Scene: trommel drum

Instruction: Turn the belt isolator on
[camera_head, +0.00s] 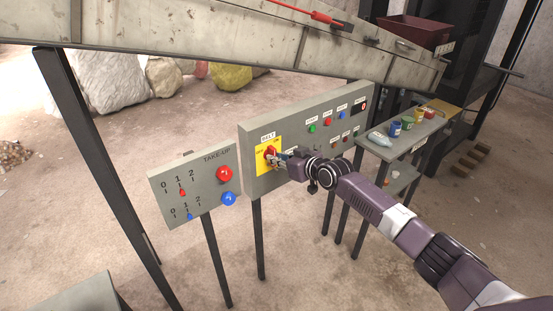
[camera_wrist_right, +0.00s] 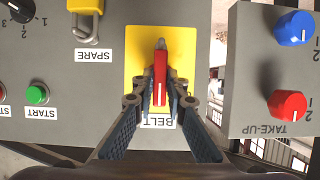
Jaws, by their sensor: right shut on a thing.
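The belt isolator is a red handle (camera_head: 270,151) on a yellow plate (camera_head: 261,161) at the left end of the grey control panel (camera_head: 252,181). In the right wrist view, which looks upside down, the red handle (camera_wrist_right: 160,65) stands along the picture's vertical over its yellow plate (camera_wrist_right: 137,55). A white mark shows near its lower end, by the BELT label (camera_wrist_right: 158,122). My right gripper (camera_head: 278,158) is at the handle. In the wrist view its fingertips (camera_wrist_right: 161,97) are shut on the handle from both sides. Lettering on the plate is too small to read surely. My left gripper is out of view.
The TAKE-UP panel (camera_head: 163,184) with a red knob (camera_head: 224,174) and a blue knob (camera_head: 228,199) stands just left. A yellow padlock (camera_wrist_right: 87,27) sits near the SPARE label, beside the isolator. A shelf (camera_head: 425,131) with coloured cups stands right.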

